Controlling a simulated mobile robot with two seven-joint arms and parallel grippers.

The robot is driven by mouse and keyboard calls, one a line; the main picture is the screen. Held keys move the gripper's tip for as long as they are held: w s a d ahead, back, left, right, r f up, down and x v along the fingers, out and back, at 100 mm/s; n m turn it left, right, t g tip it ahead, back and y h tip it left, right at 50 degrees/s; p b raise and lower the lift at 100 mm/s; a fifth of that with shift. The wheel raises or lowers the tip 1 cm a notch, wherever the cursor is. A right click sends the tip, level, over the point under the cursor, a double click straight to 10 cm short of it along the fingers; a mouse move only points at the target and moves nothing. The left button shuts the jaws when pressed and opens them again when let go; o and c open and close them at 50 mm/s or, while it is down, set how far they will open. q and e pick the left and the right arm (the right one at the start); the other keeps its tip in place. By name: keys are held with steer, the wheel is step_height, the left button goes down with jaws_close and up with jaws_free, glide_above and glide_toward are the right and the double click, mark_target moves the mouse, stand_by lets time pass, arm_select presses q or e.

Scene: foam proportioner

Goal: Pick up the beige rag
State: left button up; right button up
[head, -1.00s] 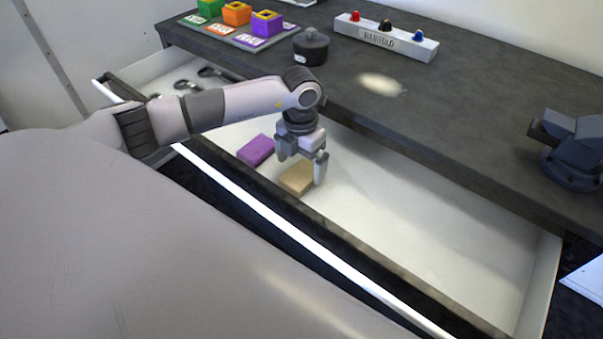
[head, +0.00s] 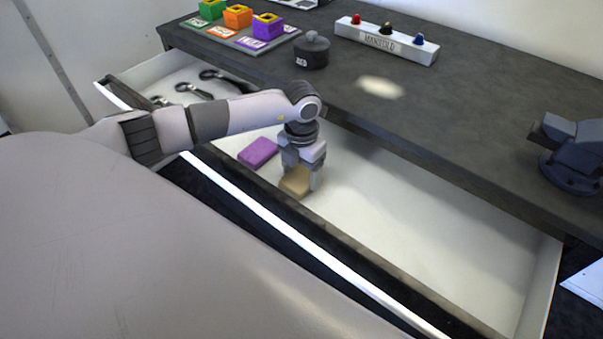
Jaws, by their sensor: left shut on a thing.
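The beige rag (head: 295,183) is a small block-like piece in the open drawer, near its front wall. My left gripper (head: 300,178) points down over it and is shut on it, one finger showing on its right side. The far finger is partly hidden. Whether the rag touches the drawer floor is hard to tell. My right gripper is not in view.
A purple rag (head: 258,152) lies just left of the beige one. Black-handled tools (head: 215,82) lie at the drawer's left end. The drawer's right part (head: 440,245) is empty. The worktop (head: 450,110) overhangs behind, with a black lidded pot (head: 311,52), a manifold block (head: 386,40) and a vise (head: 575,150).

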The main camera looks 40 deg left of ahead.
mark_target(302, 176)
arm_select(q)
step_height(302, 176, up, 20)
steer(key=b, duration=0.1)
steer(key=shift+f, duration=0.1)
steer(key=shift+o, duration=0.5)
